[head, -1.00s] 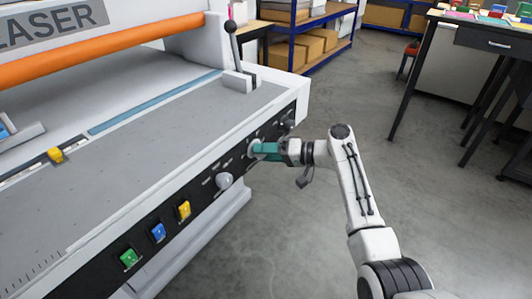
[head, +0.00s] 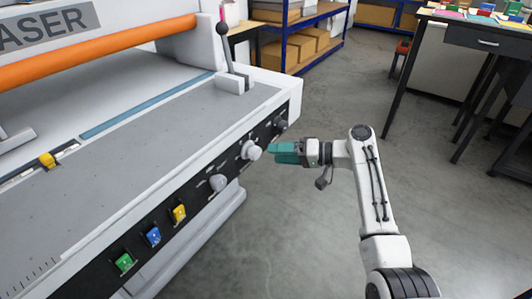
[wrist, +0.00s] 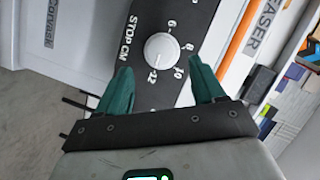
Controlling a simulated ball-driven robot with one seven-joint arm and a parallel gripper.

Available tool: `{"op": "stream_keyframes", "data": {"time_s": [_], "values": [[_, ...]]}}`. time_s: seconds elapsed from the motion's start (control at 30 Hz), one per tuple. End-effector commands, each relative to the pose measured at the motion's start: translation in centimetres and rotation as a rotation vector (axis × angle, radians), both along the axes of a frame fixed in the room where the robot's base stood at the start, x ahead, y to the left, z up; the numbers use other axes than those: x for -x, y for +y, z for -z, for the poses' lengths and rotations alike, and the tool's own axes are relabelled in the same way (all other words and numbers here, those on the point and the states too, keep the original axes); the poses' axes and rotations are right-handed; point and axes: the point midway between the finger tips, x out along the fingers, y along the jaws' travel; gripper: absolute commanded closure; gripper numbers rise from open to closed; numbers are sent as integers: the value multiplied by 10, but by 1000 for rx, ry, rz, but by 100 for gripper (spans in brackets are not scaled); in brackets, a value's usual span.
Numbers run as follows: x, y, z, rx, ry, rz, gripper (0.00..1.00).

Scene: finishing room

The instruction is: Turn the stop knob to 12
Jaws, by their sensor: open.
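The stop knob (head: 251,151) is a round pale knob on the black front panel of the cutting machine. In the wrist view the knob (wrist: 162,48) sits beside the label "STOP CM", with the numbers 6, 8, 10 and 12 around its edge. Which number it points to is too small to tell surely. My gripper (head: 271,151) has teal fingers and stands just off the panel, in front of the knob. In the wrist view my gripper (wrist: 163,82) is open and empty, its fingers spread to either side below the knob, apart from it.
Another pale knob (head: 218,183) and a darker knob (head: 281,124) flank the stop knob. Yellow (head: 179,213), blue (head: 152,236) and green (head: 123,262) buttons lie further left. A lever (head: 225,50) stands on the machine's top. The floor on the right is clear up to a desk (head: 480,40).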

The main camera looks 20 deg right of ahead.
Motion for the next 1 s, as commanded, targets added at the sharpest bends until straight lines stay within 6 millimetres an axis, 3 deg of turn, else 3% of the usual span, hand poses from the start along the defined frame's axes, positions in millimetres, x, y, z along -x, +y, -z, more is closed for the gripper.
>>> {"op": "stream_keyframes", "data": {"time_s": [0.13,0.33,0.93,1.0], "values": [[14,-21,-5,0,0,2,32],[23,-35,-8,-1,1,0,32],[25,-36,-8,-1,1,0,32],[31,-31,0,20,19,-4,32]]}}
